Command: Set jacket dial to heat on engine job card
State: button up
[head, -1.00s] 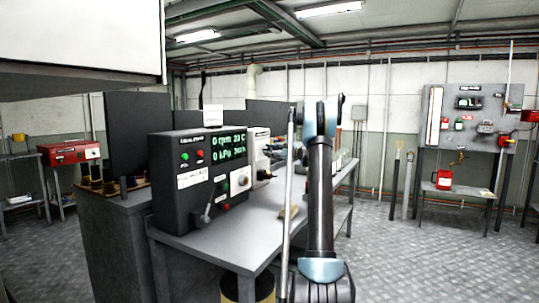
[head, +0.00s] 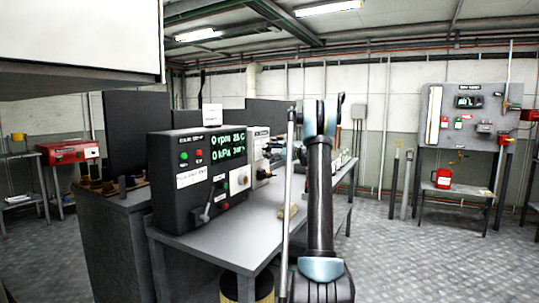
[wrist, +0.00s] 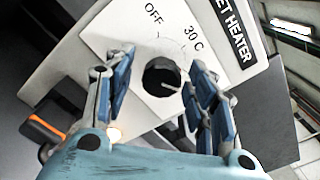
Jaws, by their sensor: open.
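The jacket heater dial (wrist: 161,76) is a black round knob with a light pointer line on a white panel (wrist: 110,28) in the wrist view. The pointer line slants toward the lower right, away from the printed OFF and 30 C marks. A black label (wrist: 232,42) ends in "ET HEATER". My gripper (wrist: 162,60) is open, with one blue finger on each side of the dial. I cannot tell whether the fingers touch it. In the head view the pale heater unit (head: 259,143) stands beside the console, and my arm partly hides that area.
The black console (head: 172,163) with a green display stands on a grey bench (head: 245,222). An upright white card (head: 212,115) is on top, unreadable. A lever and buttons are on its front. The wrist view shows an orange-and-black handle (wrist: 45,130). Open floor (head: 400,240) lies right.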

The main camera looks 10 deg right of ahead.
jog(key=v, duration=1.2)
